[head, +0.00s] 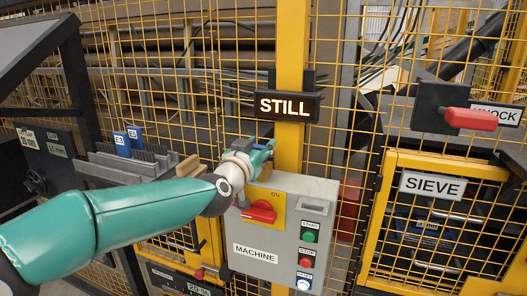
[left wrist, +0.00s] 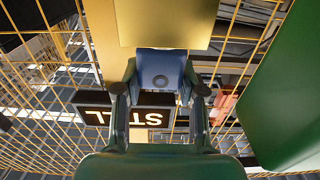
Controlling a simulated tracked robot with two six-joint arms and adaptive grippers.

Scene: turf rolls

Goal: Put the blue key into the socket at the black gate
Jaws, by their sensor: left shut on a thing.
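My left gripper (head: 262,152) reaches in from the left, just above the grey machine box and in front of the yellow post. In the left wrist view its two fingers (left wrist: 158,92) are shut on a blue block (left wrist: 160,70), which I take to be the blue key. A tan-yellow surface (left wrist: 165,22) lies just beyond the blue block; I cannot tell whether they touch. In the head view the held block is mostly hidden by the gripper. I cannot make out the socket or a clearly black gate. My right gripper is not in view.
The machine box (head: 265,230) has a red switch (head: 258,212) and several buttons. A lit STILL sign (head: 287,106) hangs above. The yellow-framed SIEVE gate (head: 384,215) and a red handle (head: 470,119) are at right. Blue tags (head: 122,145) stand on a grey rack at left.

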